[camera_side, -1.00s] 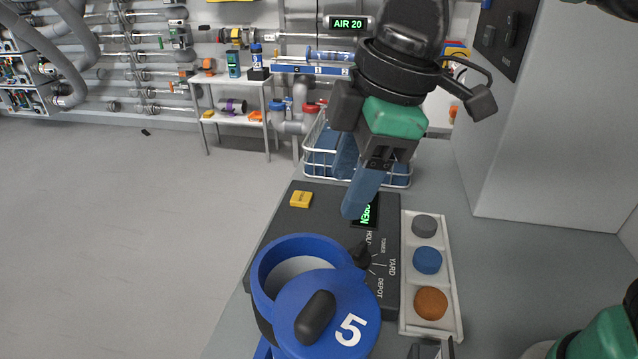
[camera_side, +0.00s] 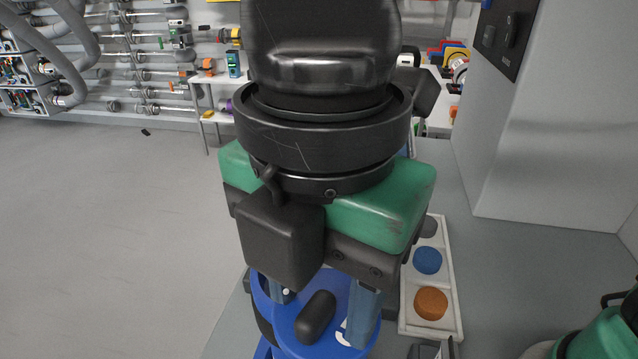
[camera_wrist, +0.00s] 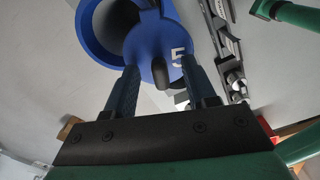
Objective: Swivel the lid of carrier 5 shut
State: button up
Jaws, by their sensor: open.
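The blue carrier (camera_side: 262,300) stands at the bottom centre of the side view. Its round blue lid (camera_side: 300,338), marked 5, is swung aside, so part of the mouth is uncovered. A dark knob (camera_side: 316,317) sticks up from the lid. In the wrist view the open carrier mouth (camera_wrist: 88,22) is dark, with the lid (camera_wrist: 150,38) beside it and the knob (camera_wrist: 161,72) toward me. My gripper (camera_side: 322,300) is over the lid, its two blue fingers apart, one on each side of the knob. In the wrist view the open gripper (camera_wrist: 161,82) shows no finger clearly touching the knob.
A white tray (camera_side: 405,325) with grey, blue and orange discs stands just right of the carrier. A green and black part (camera_side: 590,335) is at the lower right. A grey cabinet (camera_side: 560,130) rises at the right. Shelves and pipes line the far wall.

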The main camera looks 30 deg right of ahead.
grip_shut()
jog(key=shift+w, duration=0.1)
dwell(0.3)
jog(key=m, duration=0.2)
jog(key=w+m, duration=0.1)
jog(key=shift+w+a+m, duration=0.15)
jog(key=shift+a+m, duration=0.05)
jog(key=shift+m, duration=0.2)
jog(key=m, duration=0.1)
jog(key=w+m, duration=0.1)
jog(key=m, duration=0.1)
jog(key=shift+w+m, duration=0.15)
jog(key=shift+m, duration=0.15)
jog(key=shift+w+d+m, duration=0.2)
jog(key=shift+w+m, duration=0.15)
jog(key=shift+m, duration=0.7)
jog(key=shift+w+d+m, duration=0.2)
jog(key=shift+w+m, duration=0.1)
jog(key=shift+m, duration=0.8)
jog(key=shift+w+d+m, duration=0.2)
jog(key=shift+w+m, duration=0.15)
jog(key=shift+m, duration=0.7)
